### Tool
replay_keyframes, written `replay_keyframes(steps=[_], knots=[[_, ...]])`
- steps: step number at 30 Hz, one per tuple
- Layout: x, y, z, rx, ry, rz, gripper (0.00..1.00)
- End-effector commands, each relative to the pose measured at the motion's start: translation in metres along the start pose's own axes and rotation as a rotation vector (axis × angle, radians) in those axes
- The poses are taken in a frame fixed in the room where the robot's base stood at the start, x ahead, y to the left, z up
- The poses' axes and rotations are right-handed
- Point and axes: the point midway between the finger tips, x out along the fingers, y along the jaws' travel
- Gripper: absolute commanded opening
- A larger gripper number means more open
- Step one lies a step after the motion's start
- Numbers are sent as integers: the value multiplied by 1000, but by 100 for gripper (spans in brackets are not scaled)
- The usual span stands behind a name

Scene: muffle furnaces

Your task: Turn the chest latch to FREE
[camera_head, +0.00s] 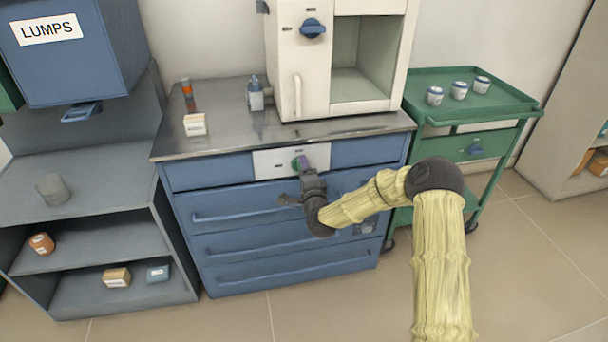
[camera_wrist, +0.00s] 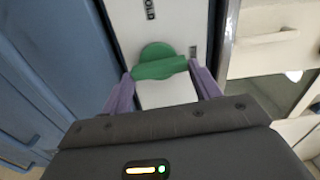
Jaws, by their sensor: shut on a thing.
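The blue chest of drawers (camera_head: 230,222) has a white plate (camera_head: 265,164) in the middle of its top row. A green latch (camera_wrist: 158,52), a round knob with a raised bar, sits on that plate. In the head view the latch (camera_head: 296,164) is mostly hidden by my gripper (camera_head: 303,164). In the wrist view the purple fingers of my gripper (camera_wrist: 160,72) are shut on the bar, one at each end. Lettering ending in "OLD" shows on the plate; another small mark is too small to read.
A white furnace (camera_head: 302,75) with a blue knob stands on the steel worktop, beside a small bottle (camera_head: 255,95). A green cart (camera_head: 470,95) with several cups is at the right. A grey shelf (camera_head: 95,195) and blue LUMPS cabinet (camera_head: 75,60) are at the left.

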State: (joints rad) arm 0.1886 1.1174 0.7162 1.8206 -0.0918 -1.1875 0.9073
Motion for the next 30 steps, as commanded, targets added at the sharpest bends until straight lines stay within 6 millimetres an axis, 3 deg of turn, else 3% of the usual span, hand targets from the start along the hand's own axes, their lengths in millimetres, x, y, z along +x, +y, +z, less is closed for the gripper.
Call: replay_keyframes(steps=[20, 21, 23, 30], knots=[[0, 2, 0, 82, 0, 5, 39], [0, 2, 0, 82, 0, 5, 70], [0, 2, 0, 81, 0, 4, 81], [0, 1, 0, 80, 0, 2, 84]])
